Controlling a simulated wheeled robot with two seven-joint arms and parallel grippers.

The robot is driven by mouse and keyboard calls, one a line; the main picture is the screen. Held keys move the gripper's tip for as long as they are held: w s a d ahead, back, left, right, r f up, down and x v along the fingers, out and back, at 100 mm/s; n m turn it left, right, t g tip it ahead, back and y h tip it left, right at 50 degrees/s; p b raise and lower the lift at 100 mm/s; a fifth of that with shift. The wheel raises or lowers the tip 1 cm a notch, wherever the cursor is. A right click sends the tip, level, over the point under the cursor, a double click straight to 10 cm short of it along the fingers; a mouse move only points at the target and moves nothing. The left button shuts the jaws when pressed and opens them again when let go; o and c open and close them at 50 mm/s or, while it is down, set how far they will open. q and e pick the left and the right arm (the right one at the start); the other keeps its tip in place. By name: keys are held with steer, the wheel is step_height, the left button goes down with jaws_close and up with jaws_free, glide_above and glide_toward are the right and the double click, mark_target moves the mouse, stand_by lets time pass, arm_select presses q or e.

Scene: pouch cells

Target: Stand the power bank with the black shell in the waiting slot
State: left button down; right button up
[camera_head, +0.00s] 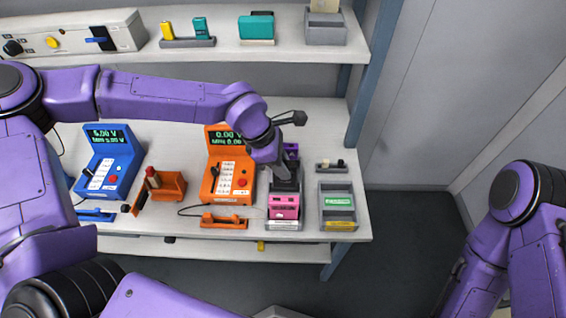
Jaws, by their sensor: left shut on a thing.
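My left gripper (285,178) reaches in from the left and points down over a narrow rack (284,225) at the right of the bench. It is shut on a dark block, which looks like the black power bank (286,185); its edges are hard to tell from the dark jaws. A pink power bank (284,206) stands at the front of the rack, just before the dark block. A purple one (291,152) shows behind the gripper. I cannot tell whether the dark block is seated in a slot. My right gripper is out of view.
An orange tester (228,178) reading 0.00 V stands left of the rack, with a blue tester (108,160) farther left. A grey tray (337,198) with a green item is close on the right. An orange cradle (224,222) lies in front. A shelf (230,50) runs above.

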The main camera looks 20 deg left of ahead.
arm_select(q)
steer(key=shift+f+b, duration=0.9)
steer(key=shift+f, duration=1.45)
steer(key=c, duration=0.8)
jaws_free()
steer(key=v, duration=1)
steer(key=shift+a+r, duration=0.1)
steer(key=shift+r, duration=0.15)
